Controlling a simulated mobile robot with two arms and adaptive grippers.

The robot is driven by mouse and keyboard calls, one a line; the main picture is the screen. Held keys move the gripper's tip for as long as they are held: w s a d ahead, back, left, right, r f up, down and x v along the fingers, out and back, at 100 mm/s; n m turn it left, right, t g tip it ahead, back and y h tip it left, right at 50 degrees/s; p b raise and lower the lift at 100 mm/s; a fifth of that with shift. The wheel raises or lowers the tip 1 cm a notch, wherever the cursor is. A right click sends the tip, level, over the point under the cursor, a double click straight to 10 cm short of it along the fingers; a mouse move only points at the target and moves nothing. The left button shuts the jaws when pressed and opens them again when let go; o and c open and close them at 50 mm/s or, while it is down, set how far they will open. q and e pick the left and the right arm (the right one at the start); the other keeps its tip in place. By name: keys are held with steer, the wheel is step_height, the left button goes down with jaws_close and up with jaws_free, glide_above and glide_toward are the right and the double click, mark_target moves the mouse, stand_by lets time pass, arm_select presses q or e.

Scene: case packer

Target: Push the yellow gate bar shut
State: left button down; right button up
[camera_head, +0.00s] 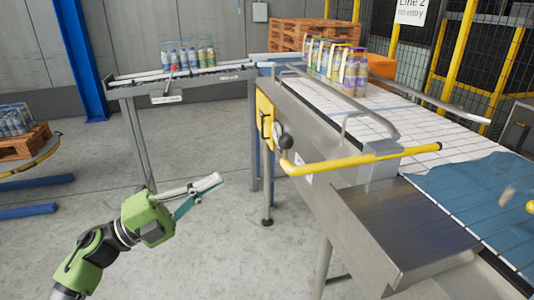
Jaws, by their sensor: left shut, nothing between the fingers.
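The yellow gate bar (350,162) is a bent yellow tube at the near end of the case packer's conveyor. It runs from near a dark round fitting at its left end to a tip at the right, over the metal plate and near the blue sheet. My left gripper (216,184) is at the lower left, above the floor, with its fingers pointing right and up. It is shut and empty. It is apart from the bar, to the left of the bar's left end. My right gripper is not in view.
The white conveyor (400,128) carries several bottles (343,70) at its far end. A side conveyor (187,74) with bottles stands at the back left. A pallet (24,142) is at the far left. Grey floor (205,240) is clear around my left gripper.

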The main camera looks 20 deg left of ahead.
arm_select(q)
steer(key=p+x, duration=0.6)
steer(key=x, duration=0.7)
steer(key=shift+w, duration=0.4)
steer(key=shift+d, duration=0.1)
steer(key=w+d, duration=1)
steer(key=d, duration=0.5)
steer(key=shift+r, duration=0.15)
